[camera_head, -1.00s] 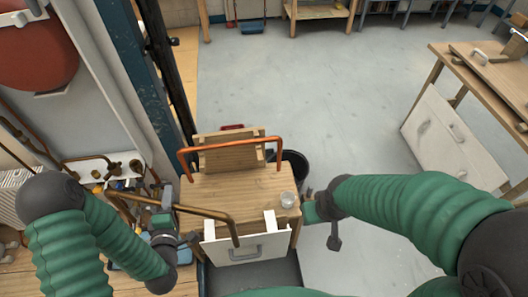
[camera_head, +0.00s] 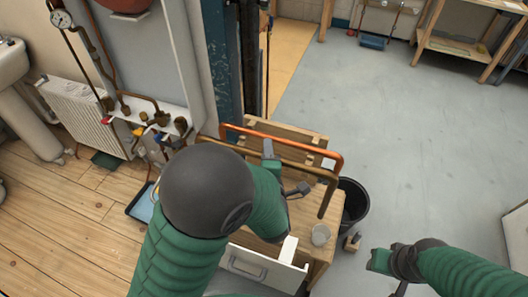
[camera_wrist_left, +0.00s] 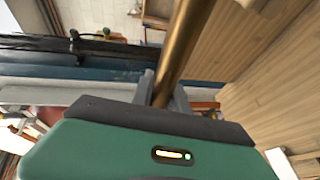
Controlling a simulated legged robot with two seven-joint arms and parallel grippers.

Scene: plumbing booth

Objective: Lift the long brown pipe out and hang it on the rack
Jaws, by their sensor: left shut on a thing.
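The long brown pipe (camera_head: 308,171) is held above the wooden bench in the head view, with its bent right end pointing down. My left gripper (camera_head: 271,164) is shut on its straight run. The left wrist view also shows the brown pipe (camera_wrist_left: 185,45) between the fingers of my left gripper (camera_wrist_left: 163,93). My forearm hides part of the pipe's left side. A wooden slatted stand (camera_head: 290,134) is at the back of the bench, behind the pipe; I cannot tell whether they touch. My right gripper (camera_head: 385,266) is low at the right, away from the pipe; its fingers are unclear.
An orange copper pipe (camera_head: 300,138) spans the stand, close behind the brown one. The bench (camera_head: 325,255) carries a clear cup (camera_head: 320,234), and a white drawer front (camera_head: 250,265) sticks out. A black bucket (camera_head: 354,202) stands right. A blue post (camera_head: 222,65) rises behind.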

